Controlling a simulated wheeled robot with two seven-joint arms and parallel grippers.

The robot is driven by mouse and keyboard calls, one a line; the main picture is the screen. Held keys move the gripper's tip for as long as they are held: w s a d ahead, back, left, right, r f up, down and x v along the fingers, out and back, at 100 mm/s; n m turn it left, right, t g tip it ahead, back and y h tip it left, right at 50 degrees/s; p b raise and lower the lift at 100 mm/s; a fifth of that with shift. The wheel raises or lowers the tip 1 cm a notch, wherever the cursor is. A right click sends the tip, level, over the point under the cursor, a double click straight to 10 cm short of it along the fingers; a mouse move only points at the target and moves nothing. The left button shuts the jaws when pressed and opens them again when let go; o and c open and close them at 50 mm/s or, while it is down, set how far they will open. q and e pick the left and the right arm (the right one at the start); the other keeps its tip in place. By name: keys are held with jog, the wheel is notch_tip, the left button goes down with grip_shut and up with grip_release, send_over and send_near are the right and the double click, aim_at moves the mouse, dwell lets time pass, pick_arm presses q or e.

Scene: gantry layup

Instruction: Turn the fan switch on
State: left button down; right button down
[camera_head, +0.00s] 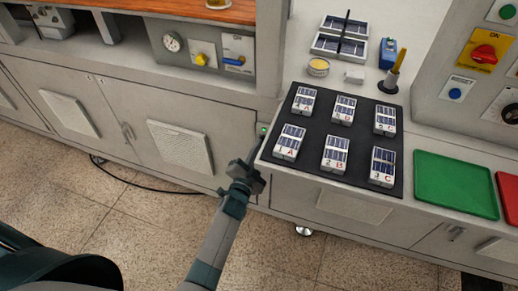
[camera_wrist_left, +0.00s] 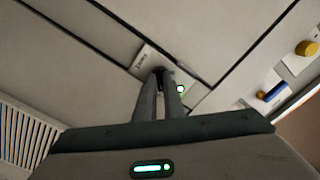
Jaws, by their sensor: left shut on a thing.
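The fan switch (camera_head: 263,130) is a small pale plate on the cabinet front, left of the black mat. In the left wrist view the plate (camera_wrist_left: 147,60) carries small lettering too small to read, and a lit green lamp (camera_wrist_left: 180,89) shows beside the fingertips. My left gripper (camera_head: 255,150) reaches up to the plate. In the wrist view its fingers (camera_wrist_left: 161,75) are close together at the plate, shut on the fan switch. The gripped part is hidden between the fingers, so its position cannot be told. My right gripper is not in view.
A black mat (camera_head: 313,175) with several labelled panel blocks lies on the counter just right of the gripper. A green tray (camera_head: 455,190) and a red tray (camera_head: 510,193) are farther right. A control panel with a yellow knob (camera_head: 200,60) is at upper left. Open floor lies below.

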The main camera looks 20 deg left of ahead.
pick_arm(q)
jog(key=shift+f, duration=0.1)
jog(key=c, duration=1.9)
grip_release()
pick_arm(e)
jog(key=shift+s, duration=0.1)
pick_arm(q)
jog(key=shift+o, duration=0.2)
jog(key=shift+s, duration=0.15)
